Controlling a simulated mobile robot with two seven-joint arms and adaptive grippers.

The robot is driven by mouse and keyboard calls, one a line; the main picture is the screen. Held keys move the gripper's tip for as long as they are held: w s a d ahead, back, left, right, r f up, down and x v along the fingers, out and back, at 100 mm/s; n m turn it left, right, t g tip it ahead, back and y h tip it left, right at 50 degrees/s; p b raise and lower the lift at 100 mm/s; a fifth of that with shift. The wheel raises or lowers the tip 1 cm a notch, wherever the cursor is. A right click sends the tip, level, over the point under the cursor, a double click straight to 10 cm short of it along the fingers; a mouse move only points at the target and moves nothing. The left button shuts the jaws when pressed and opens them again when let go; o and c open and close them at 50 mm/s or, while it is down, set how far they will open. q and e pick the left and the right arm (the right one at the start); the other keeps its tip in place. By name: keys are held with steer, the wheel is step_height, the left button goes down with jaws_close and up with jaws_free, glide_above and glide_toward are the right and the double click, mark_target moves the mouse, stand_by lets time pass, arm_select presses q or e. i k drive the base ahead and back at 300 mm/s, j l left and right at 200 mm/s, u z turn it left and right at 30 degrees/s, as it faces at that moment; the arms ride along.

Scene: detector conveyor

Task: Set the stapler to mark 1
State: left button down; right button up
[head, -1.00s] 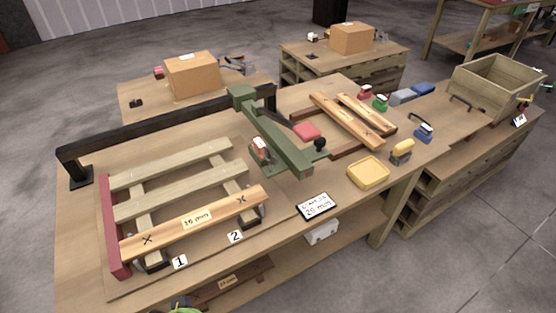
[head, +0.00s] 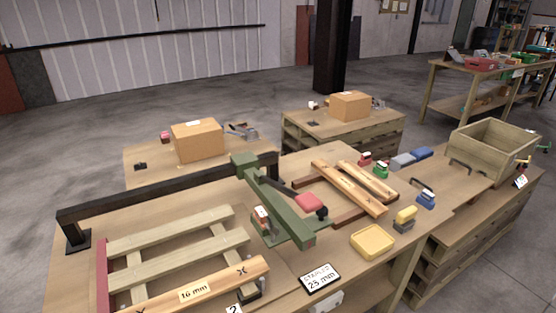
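A green beam (head: 272,197) with a small red-and-white part (head: 262,217) beside it and a black knob (head: 322,213) near its front end reaches over the bench from a dark rail (head: 160,192); I take it to be the stapler arm. It stands right of the slatted wooden frame (head: 180,247). A front board (head: 225,284) labelled 16 mm lies across the frame, with an X visible near its right end. The tag for mark 2 (head: 234,309) is cut off at the bottom edge, and the tag for mark 1 is out of view. Neither gripper shows.
A card (head: 320,278) reading 25 mm and a yellow tray (head: 372,241) lie at the bench's front. Small coloured tools, such as a blue one (head: 426,199), stand at the right. A second wooden frame (head: 350,187) lies behind the tray. A wooden crate (head: 490,150) stands farther right.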

mark_target(291, 226)
steer(key=l+u, duration=0.35)
steer(key=u, duration=0.15)
steer(key=l+u, duration=0.35)
steer(key=u, duration=0.15)
steer(key=i, duration=0.05)
